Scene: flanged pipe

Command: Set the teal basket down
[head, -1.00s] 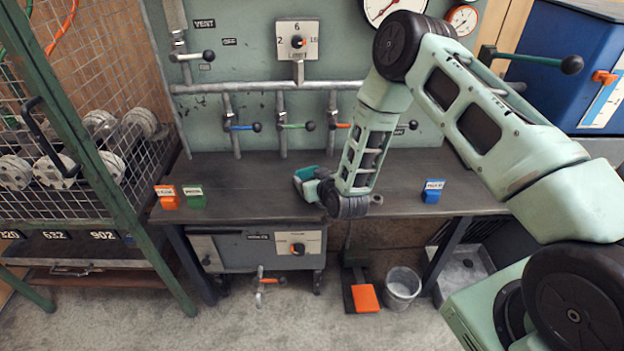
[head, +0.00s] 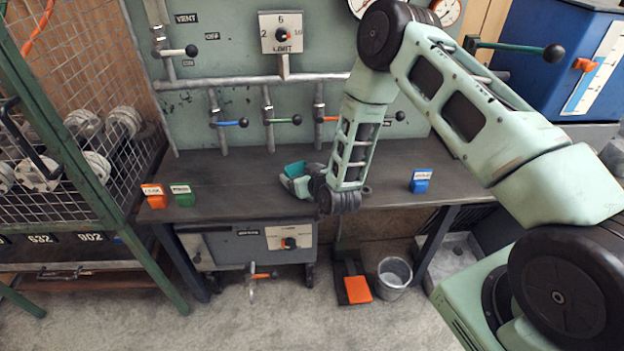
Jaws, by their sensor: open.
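The teal basket (head: 293,168) is a small teal shape at the middle of the dark bench (head: 240,178), just beyond my gripper. Much of it is hidden by the gripper and wrist, and whether it rests fully on the bench is hard to tell. My gripper (head: 290,184) is open, low over the bench, at the near side of the basket. Its fingers are small and partly hidden, so I cannot tell whether they touch the basket.
Orange (head: 153,195) and green (head: 182,194) labelled blocks stand on the bench at left, a blue one (head: 421,180) at right. Valve levers (head: 231,123) project from the panel behind. A mesh cage (head: 75,120) bounds the left. Bare bench lies between the green block and my gripper.

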